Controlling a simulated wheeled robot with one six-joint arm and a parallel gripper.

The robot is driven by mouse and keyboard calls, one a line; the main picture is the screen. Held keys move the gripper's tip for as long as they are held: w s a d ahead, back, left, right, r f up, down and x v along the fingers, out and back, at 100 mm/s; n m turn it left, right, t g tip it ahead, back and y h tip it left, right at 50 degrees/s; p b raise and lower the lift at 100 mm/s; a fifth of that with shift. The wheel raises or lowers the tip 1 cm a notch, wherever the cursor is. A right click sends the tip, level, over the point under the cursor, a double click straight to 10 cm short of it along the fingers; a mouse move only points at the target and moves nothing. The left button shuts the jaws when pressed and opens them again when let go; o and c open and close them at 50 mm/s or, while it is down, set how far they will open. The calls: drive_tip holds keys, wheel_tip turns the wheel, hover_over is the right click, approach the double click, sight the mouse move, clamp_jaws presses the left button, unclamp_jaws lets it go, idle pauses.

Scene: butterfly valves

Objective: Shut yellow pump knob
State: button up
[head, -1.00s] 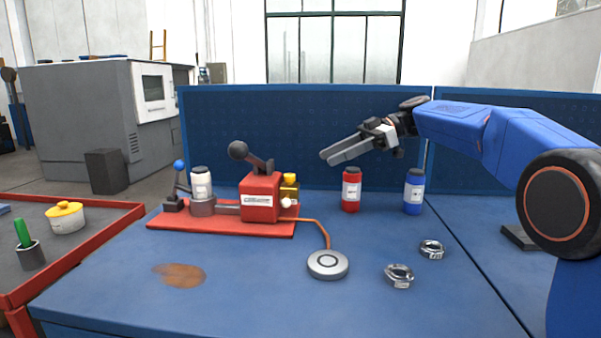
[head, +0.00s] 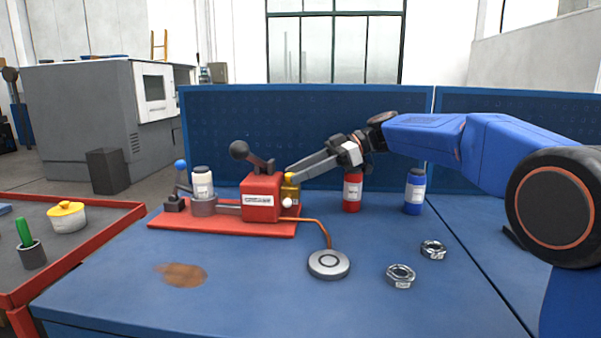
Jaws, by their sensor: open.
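The yellow pump knob (head: 290,191) is on the right side of the red grease pump (head: 261,198), which stands on a red base plate (head: 220,228). My gripper (head: 292,184) reaches in from the right and its fingertips are at the yellow knob, covering part of it. The jaws are open, with the fingers pointing left and slightly down. I cannot tell whether they touch the knob.
A white bottle (head: 202,182) and a blue-knobbed lever (head: 181,172) share the plate. A red bottle (head: 352,191) stands under my gripper, a blue bottle (head: 414,191) to its right.

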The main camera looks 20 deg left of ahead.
drive_tip(key=c, duration=1.1)
drive_tip(key=shift+o, duration=0.2)
drive_tip(key=shift+s, duration=0.1)
drive_tip(key=shift+s+d+m+t+y, duration=0.1)
drive_tip(key=shift+s+m+t+y, duration=0.25)
drive_tip(key=shift+m+t, duration=1.2)
drive_tip(key=shift+s+d+m+t+y, duration=0.1)
drive_tip(key=shift+s+m+t+y, duration=0.2)
drive_tip(key=shift+m+t, duration=1.2)
drive_tip(key=shift+s+m+t+y, duration=0.3)
drive_tip(key=shift+m+t, duration=0.95)
drive_tip(key=shift+t, duration=0.6)
drive_tip(key=o, duration=1.1)
drive_tip(key=shift+c, duration=0.2)
